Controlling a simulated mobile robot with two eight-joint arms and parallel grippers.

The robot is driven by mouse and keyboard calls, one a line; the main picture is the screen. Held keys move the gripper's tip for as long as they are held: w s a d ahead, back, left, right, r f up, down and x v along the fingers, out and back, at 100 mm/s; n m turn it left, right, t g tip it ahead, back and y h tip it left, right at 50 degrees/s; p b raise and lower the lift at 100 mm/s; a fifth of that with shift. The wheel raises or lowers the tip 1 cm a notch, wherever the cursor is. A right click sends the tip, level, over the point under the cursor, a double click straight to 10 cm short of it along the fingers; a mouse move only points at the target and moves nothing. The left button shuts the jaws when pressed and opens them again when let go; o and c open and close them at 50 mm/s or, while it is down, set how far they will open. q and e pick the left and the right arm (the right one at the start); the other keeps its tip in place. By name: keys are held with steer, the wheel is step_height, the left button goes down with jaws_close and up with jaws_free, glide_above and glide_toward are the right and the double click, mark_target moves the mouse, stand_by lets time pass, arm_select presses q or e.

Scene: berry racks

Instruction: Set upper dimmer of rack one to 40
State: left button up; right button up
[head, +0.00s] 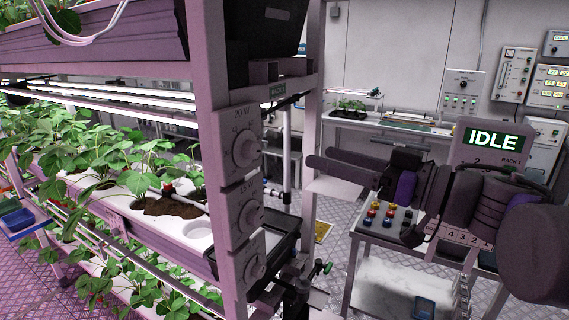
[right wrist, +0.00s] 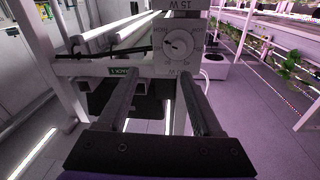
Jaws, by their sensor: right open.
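The rack post bears several dimmer plates in the head view. The upper dimmer (head: 245,150), marked 20 W, has a pale round knob. A middle dimmer (head: 249,214) and a lower dimmer (head: 255,265) sit below it. My right gripper (head: 320,158) is open and empty to the right of the post, its fingers pointing left, apart from the knobs. In the right wrist view, a dimmer knob (right wrist: 179,44), which looks like the upper one, lies beyond and between the open fingers (right wrist: 158,82). I cannot read its setting. My left gripper is out of view.
Planted troughs (head: 120,180) fill the rack at left. A beam with a RACK 1 label (head: 278,91) meets the post. A display (head: 490,138) reads IDLE. A cart (head: 385,237) with coloured knobs stands at right, below my right arm.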

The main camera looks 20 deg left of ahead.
mark_target(256, 152)
steer(key=a, duration=0.3)
steer(key=s+a+g, duration=0.1)
steer(key=a, duration=0.3)
steer(key=a+g, duration=0.1)
steer(key=a, duration=0.3)
steer(key=shift+s+a+f+n, duration=0.1)
steer(key=shift+s+f+n, duration=0.1)
steer(key=shift+n, duration=0.2)
jaws_close()
